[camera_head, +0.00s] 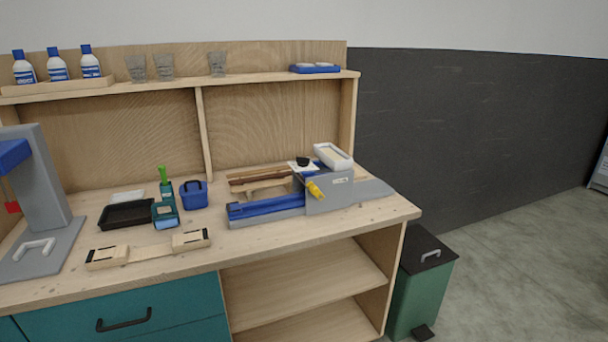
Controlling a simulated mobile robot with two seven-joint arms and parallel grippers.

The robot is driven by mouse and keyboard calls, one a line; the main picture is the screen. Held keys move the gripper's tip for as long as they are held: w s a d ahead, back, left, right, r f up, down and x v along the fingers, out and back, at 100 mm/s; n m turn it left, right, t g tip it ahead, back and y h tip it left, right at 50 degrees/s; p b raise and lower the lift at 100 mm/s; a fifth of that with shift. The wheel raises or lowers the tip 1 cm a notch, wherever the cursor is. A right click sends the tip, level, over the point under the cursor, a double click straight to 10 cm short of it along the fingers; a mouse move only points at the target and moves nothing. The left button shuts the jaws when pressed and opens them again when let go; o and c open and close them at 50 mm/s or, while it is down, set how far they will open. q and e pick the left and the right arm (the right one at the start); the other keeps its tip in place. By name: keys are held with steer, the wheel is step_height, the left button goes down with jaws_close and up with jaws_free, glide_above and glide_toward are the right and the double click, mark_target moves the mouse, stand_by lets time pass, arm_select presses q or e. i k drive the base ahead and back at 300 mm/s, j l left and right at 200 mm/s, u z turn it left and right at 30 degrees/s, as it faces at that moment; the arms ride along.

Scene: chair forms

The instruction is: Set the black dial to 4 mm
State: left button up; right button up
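The black dial (303,161) sits on a small white plate on top of the grey and blue bench machine (328,199), at the right part of the workbench. The dial's marks and its setting are too small to read. A yellow handle (314,189) sticks out from the machine's front, below the dial. Neither of my grippers shows in the head view.
The workbench (400,208) also holds a white tray (333,156) behind the dial, a blue basket (194,194), a black tray (126,214), a wooden form (150,248) and a grey press (45,190). A green bin (420,285) stands right of the bench.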

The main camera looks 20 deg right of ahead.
mark_target(302, 162)
steer(key=z, duration=1.65)
steer(key=i+j, duration=0.4)
steer(key=i, duration=0.2)
